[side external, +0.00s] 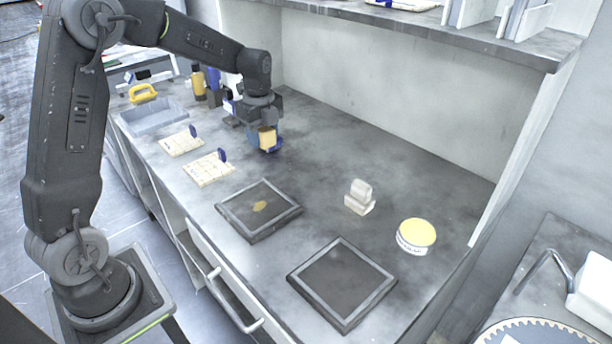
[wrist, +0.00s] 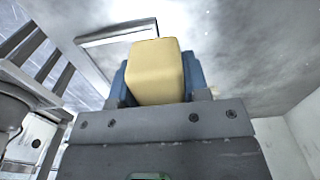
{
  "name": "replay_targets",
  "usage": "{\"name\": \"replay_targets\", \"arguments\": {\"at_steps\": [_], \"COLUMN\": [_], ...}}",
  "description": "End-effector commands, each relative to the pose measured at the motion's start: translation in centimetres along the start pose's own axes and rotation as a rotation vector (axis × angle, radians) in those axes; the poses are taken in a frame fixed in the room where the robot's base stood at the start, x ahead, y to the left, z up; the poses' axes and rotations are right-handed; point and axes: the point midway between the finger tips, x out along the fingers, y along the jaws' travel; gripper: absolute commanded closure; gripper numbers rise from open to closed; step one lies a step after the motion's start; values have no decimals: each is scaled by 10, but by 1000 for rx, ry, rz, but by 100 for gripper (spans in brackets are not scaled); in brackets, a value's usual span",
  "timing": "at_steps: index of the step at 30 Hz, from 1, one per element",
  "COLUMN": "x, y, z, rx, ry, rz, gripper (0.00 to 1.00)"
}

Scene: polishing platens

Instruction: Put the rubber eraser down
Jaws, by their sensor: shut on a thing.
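The rubber eraser, a pale yellow block (side external: 267,138), is between the blue fingers of my gripper (side external: 268,145), above the back left part of the grey worktop (side external: 320,140). In the wrist view the eraser (wrist: 157,72) fills the space between the two blue fingers of my gripper (wrist: 158,88), which are shut on it. Its lower end is hidden by the gripper body. In the side view I cannot tell how high the eraser is above the worktop.
Two dark square platens (side external: 259,209) (side external: 342,282) lie towards the front. A white block (side external: 360,197) and a yellow-lidded tub (side external: 416,234) stand to the right. Two pale gridded plates (side external: 181,143) (side external: 208,169), a grey tray (side external: 155,116) and bottles (side external: 198,82) are at left. The worktop's middle is clear.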

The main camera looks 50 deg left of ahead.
Motion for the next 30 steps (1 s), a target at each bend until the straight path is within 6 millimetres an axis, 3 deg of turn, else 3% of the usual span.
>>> {"name": "replay_targets", "arguments": {"at_steps": [4,9,22,30], "x": [0,3,55,70], "y": [-22,-34,-84,-98], "z": [25,30,-41,-60], "rx": [-2,3,6,1], "ry": [0,1,1,0], "rz": [0,1,1,-1], "gripper": [83,83,83,83]}}
